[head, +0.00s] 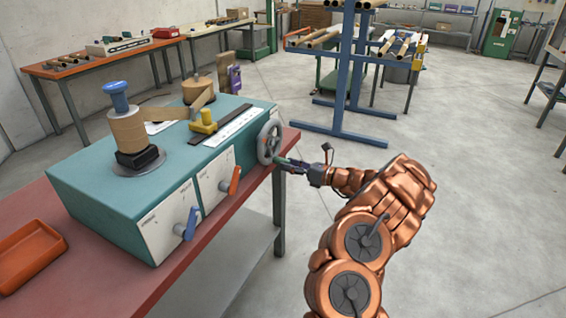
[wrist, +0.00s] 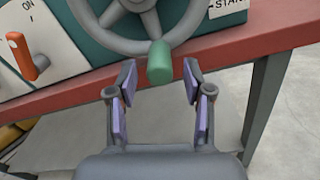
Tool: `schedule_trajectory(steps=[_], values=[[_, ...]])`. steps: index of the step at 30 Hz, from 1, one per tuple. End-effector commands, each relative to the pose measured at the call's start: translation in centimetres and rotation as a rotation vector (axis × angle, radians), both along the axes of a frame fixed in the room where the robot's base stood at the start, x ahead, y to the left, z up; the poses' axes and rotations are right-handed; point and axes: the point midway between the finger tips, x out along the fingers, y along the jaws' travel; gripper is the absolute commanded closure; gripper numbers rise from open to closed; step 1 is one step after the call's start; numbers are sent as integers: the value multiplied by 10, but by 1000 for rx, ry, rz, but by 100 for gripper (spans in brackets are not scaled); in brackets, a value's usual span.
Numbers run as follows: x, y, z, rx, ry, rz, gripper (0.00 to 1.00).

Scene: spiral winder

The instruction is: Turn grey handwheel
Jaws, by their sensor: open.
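The grey handwheel (head: 270,141) is on the right end of the teal winder box, close to the red bench's edge. In the wrist view the handwheel (wrist: 178,37) is cut off by the top edge. Its green handle (wrist: 160,62) points out from the bottom of the rim. My gripper (wrist: 160,82) is open, with purple pads on both sides of the green handle's lower end. I see a gap between the handle and each finger. In the head view my gripper (head: 287,163) is just right of the wheel, and the handle is partly hidden there.
The winder (head: 120,205) carries a brown spool, a yellow block, an orange lever (head: 234,181) and a blue lever (head: 188,224). An orange tray (head: 29,254) lies on the red bench. A blue rack (head: 344,80) stands behind my arm. The floor to the right is clear.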

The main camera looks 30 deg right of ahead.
Motion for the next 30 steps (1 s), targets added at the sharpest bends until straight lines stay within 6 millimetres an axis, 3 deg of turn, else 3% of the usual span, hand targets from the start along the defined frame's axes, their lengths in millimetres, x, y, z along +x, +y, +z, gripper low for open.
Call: schedule_trajectory(steps=[6, 17, 30], values=[[18, 10, 0, 0, 0, -1, 49], [23, 13, 0, 0, 0, -2, 49], [23, 13, 0, -1, -1, -2, 94]])
